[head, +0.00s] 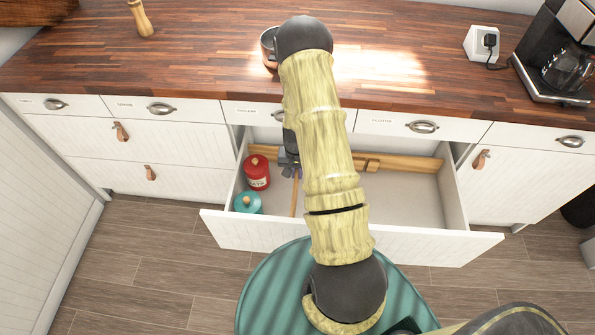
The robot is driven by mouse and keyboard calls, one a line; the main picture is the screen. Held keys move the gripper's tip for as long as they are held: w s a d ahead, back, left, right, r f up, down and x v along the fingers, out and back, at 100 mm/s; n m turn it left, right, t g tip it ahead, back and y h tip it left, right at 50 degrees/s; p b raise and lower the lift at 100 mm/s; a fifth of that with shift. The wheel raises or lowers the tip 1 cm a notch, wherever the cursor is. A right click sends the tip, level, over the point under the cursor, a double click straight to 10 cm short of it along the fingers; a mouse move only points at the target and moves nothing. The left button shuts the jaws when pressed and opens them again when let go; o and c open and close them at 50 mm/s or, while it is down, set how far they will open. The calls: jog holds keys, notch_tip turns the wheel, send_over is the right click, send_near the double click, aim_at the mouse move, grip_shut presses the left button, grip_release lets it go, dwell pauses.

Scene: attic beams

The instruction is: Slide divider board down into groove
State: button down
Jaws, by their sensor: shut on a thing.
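A thin wooden divider board (294,198) runs front to back inside the open white drawer (232,232), right of two canisters. My gripper (292,172) is shut on the board near its back end. My arm hides part of the gripper and the middle of the drawer. A wooden rail (410,163) lies along the drawer's back wall, with a small block-like groove piece (372,165) right of my arm. I cannot tell whether the board's end sits in a groove.
A red canister (257,174) and a teal-lidded one (247,203) stand in the drawer's left part, close to the board. The right part is empty. On the wooden counter (200,50) are a mug (268,48), a pepper mill (140,18) and a coffee maker (560,60).

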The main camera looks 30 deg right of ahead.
jog(key=shift+f+b, duration=0.85)
jog(key=shift+f, duration=0.25)
jog(key=shift+a, duration=0.1)
jog(key=shift+f+b, duration=2.8)
jog(key=shift+f, duration=1.55)
dwell(0.4)
jog(key=c, duration=1.5)
grip_release()
jog(key=shift+o, duration=0.2)
